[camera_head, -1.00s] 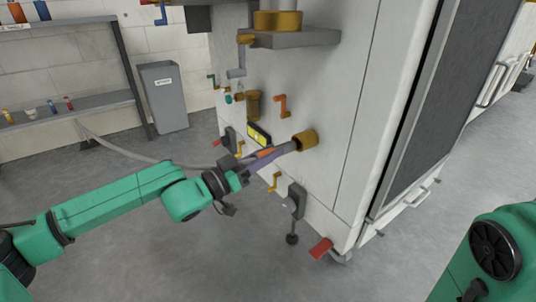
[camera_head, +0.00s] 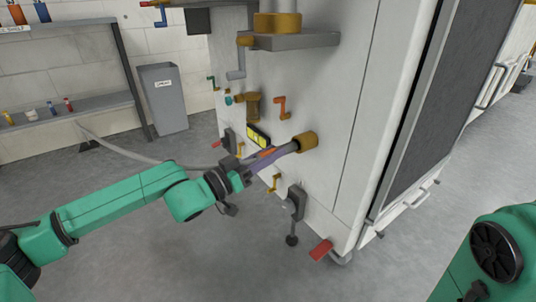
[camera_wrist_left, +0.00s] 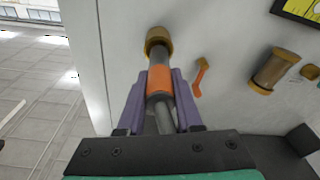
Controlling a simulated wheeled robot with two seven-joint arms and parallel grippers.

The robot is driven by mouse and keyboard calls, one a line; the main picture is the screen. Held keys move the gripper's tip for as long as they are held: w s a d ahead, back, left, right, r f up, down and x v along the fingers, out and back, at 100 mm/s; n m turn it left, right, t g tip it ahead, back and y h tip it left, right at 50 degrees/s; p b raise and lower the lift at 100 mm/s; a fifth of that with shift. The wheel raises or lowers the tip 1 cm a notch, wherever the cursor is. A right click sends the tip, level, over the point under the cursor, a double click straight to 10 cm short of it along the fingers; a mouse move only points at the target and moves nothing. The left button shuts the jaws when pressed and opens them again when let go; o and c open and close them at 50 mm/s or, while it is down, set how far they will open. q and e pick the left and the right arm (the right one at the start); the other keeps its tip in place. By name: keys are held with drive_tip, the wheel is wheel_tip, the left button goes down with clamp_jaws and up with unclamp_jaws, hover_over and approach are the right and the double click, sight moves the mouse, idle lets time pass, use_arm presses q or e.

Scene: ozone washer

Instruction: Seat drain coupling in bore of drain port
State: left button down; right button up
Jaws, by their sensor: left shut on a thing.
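The drain coupling is a grey tube with an orange band (camera_wrist_left: 160,80); it also shows in the head view (camera_head: 267,153). The drain port (camera_head: 308,141) is a brass collar on the washer's white side wall, and it shows at the top of the wrist view (camera_wrist_left: 158,38). My left gripper (camera_wrist_left: 160,90) has its purple fingers shut on the coupling from both sides. The coupling's grey front end meets the port's mouth, roughly in line with it. How deep it sits in the bore is hidden. My right gripper is out of view.
Around the port, the washer wall carries an orange handle (camera_head: 281,106), a brass fitting (camera_head: 252,106), a yellow label (camera_head: 258,136), a small yellow handle (camera_head: 274,183) and a grey lever box (camera_head: 296,202). A red pedal (camera_head: 321,250) sits low.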

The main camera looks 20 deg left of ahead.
sight(294, 143)
use_arm(q)
drive_tip(key=shift+w+d, duration=0.5)
drive_tip(key=shift+w, duration=0.05)
drive_tip(key=shift+f+p+x, duration=0.1)
drive_tip(key=shift+p+x, duration=0.25)
drive_tip(key=shift+x, duration=0.5)
drive_tip(key=shift+f+p+x, duration=0.15)
drive_tip(key=shift+p+x, duration=0.2)
drive_tip(key=shift+x, duration=0.5)
drive_tip(key=c, duration=0.5)
unclamp_jaws()
drive_tip(key=shift+d, duration=0.15)
drive_tip(key=shift+s+a+f, duration=0.1)
drive_tip(key=shift+s+a, duration=0.15)
drive_tip(key=p+v, duration=0.3)
drive_tip(key=v, duration=1.1)
